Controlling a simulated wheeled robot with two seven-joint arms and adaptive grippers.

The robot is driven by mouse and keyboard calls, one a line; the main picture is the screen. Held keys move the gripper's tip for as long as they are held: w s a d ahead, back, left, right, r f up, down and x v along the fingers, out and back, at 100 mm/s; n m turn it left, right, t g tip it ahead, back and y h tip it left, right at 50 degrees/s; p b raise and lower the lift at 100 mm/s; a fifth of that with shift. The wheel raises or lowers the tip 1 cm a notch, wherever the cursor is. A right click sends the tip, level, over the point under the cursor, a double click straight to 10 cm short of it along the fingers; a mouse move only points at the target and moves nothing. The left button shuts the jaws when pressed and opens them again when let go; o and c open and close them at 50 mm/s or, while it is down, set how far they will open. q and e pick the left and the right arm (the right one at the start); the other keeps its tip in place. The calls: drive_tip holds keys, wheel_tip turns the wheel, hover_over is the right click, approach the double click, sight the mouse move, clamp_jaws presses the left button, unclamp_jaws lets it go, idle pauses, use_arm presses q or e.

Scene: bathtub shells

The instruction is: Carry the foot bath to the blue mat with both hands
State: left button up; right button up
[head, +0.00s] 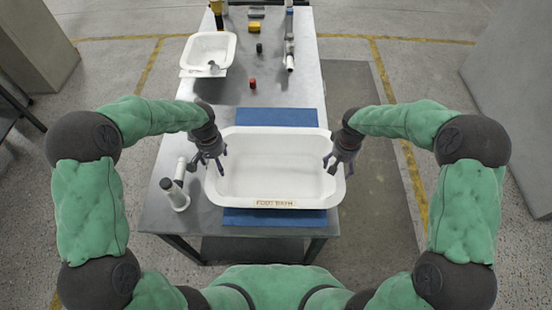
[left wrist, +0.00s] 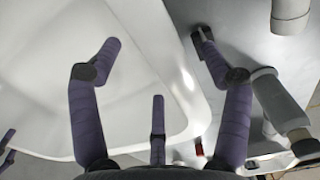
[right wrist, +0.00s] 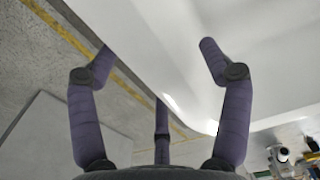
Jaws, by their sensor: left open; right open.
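The white foot bath (head: 272,165), with a "FOOT BATH" label on its near side, is over the blue mat (head: 275,117) and looks level. The mat shows beyond its far and near sides; its middle is hidden, and the bath extends past it left and right. My left gripper (head: 209,157) is open at the bath's left rim, with fingers on both sides of the wall in the left wrist view (left wrist: 156,40). My right gripper (head: 341,162) is open at the right rim, its fingers likewise on either side in the right wrist view (right wrist: 156,50).
A grey metal table (head: 290,90) carries everything. A smaller white basin (head: 208,52) is at the far left. A red item (head: 252,84), a black item and pipe fittings lie farther back.

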drive_tip(key=shift+r, duration=0.15)
use_arm(q)
wheel_tip(320, 180, up, 11)
use_arm(e)
wheel_tip(320, 180, up, 12)
idle(0.6)
idle(0.4)
